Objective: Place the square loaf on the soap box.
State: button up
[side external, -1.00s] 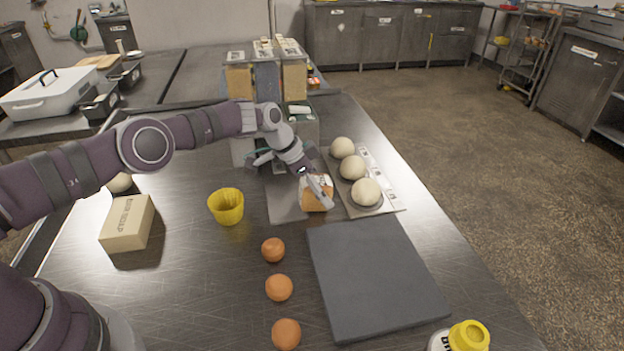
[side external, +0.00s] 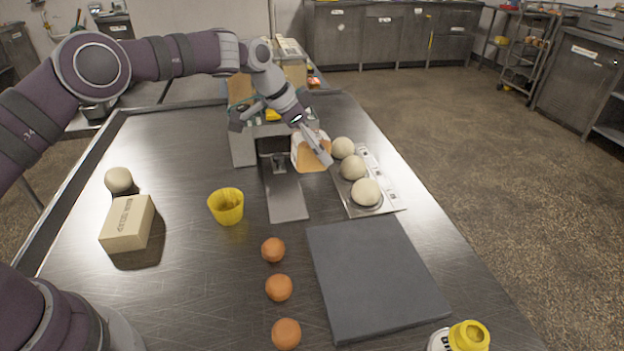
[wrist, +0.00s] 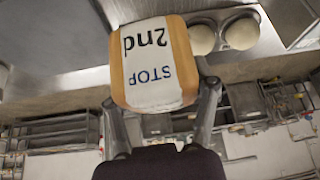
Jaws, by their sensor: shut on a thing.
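The square loaf (side external: 305,158) is held up in my gripper (side external: 318,150), above the back of the work table. The wrist view shows the loaf (wrist: 122,75) between the two fingers of my gripper (wrist: 160,98), with a white band around it reading "2nd STOP". The soap box (side external: 120,229), a tan block with printing on top, lies on the table at the left, well apart from the loaf. Its top is bare.
A yellow cup (side external: 227,207) stands between the soap box and a grey plate (side external: 287,199) in front of a grey machine (side external: 243,150). Several orange balls, a dark slab (side external: 375,275) and a tray (side external: 395,205) of dough balls lie nearby. A pale ball (side external: 118,180) sits behind the soap box.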

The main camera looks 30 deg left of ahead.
jog(key=s+a+f+n+t+y, duration=0.2)
jog(key=s+a+n+y, duration=0.2)
jog(key=a+n, duration=0.3)
notch_tip(320, 180, up, 2)
jog(key=n+g+y, duration=0.6)
jog(key=n+g, duration=0.4)
jog(key=n, duration=1.3)
send_over(120, 213)
jog(key=shift+s+r, duration=0.2)
notch_tip(120, 213, down, 6)
jog(key=shift+w+r, duration=0.1)
jog(key=o, duration=1.2)
jog(key=shift+o, duration=0.2)
